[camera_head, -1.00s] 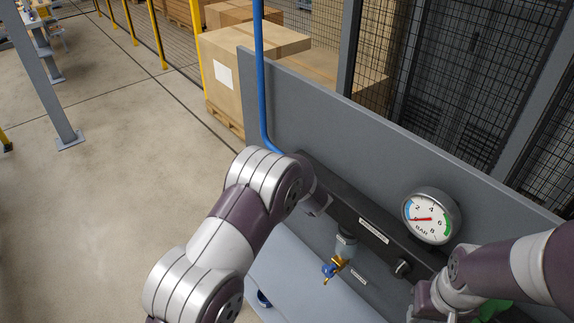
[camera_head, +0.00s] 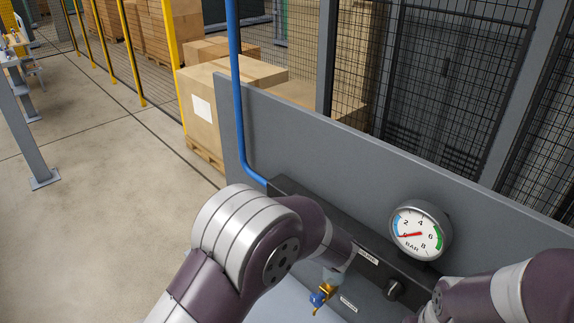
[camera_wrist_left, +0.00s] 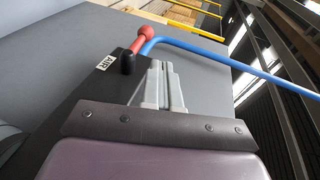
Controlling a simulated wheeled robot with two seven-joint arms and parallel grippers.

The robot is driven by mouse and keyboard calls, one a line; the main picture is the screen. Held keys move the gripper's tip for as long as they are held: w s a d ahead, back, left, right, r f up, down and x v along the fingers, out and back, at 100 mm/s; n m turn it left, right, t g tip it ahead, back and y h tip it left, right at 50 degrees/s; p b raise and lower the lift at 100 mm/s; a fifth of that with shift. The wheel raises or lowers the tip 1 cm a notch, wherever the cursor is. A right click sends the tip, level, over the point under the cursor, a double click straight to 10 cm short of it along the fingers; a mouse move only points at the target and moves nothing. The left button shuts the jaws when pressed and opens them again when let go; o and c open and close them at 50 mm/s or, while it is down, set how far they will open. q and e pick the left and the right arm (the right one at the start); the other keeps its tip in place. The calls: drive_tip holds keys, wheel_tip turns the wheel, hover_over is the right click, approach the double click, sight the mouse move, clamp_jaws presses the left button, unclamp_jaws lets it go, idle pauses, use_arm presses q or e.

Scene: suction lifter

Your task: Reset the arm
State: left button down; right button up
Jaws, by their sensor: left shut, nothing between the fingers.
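My left arm (camera_head: 250,240) comes in from the lower left and reaches to the dark rail on the grey panel. Its gripper is hidden behind the arm in the head view. In the left wrist view the left gripper (camera_wrist_left: 161,68) is shut and empty, its two grey fingers side by side. A red-knobbed lever (camera_wrist_left: 145,32) and a black part by an AIR label (camera_wrist_left: 106,62) lie just beyond the fingertips; I cannot tell whether they touch. My right arm (camera_head: 510,295) shows at the lower right; its gripper is not visible.
A round pressure gauge (camera_head: 420,230) on the grey panel (camera_head: 300,140) has its red needle near zero. A brass and blue fitting (camera_head: 322,292) hangs below the rail. A blue hose (camera_head: 240,90) rises at left. Cartons (camera_head: 215,95) and mesh fencing stand behind.

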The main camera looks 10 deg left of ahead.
use_arm(q)
wheel_tip(320, 180, down, 11)
drive_tip(key=s+n+h+b, duration=0.2)
drive_tip(key=n+h+b, duration=0.1)
drive_tip(key=h+b, duration=0.6)
drive_tip(key=s+a+f+n+g+b, duration=0.1)
drive_tip(key=s+a+f+n+g, duration=0.1)
drive_tip(key=s, duration=0.5)
drive_tip(key=s+a+f+n+g+b, duration=0.1)
drive_tip(key=s+a+f+n+g, duration=0.1)
drive_tip(key=s, duration=0.6)
drive_tip(key=s+a+f+n+g+b, duration=0.2)
drive_tip(key=s+f+g, duration=0.3)
drive_tip(key=s, duration=0.3)
drive_tip(key=shift+a+f+g+h, duration=0.4)
drive_tip(key=shift+a+f, duration=0.3)
drive_tip(key=shift+f, duration=0.15)
